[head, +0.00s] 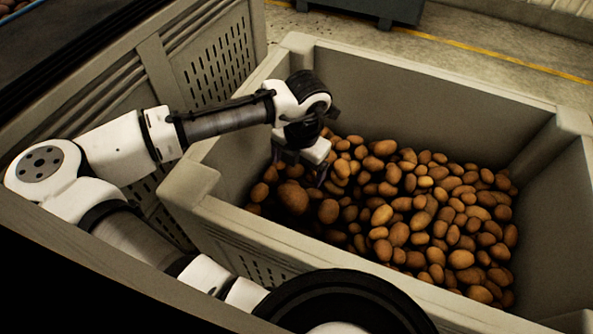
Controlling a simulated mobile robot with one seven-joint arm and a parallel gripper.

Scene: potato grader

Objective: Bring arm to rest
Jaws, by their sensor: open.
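My gripper (314,179) hangs inside the left part of a large grey crate (440,82), pointing down just above the potatoes. The wrist hides most of the gripper, and only parts of its fingers show. The jaws are open, and I see no potato held between them. My white and black arm (215,122) reaches from the left over the crate's left wall, bent at the elbow. Many brown potatoes (430,220) cover the crate's floor, heaped toward the middle and right.
A second grey slatted crate (215,65) stands close by on the left, behind my arm. A dark surface (60,50) lies at the upper left. A dark grey box (370,10) stands on the concrete floor beyond, near a yellow line (450,42). The space above the potatoes is free.

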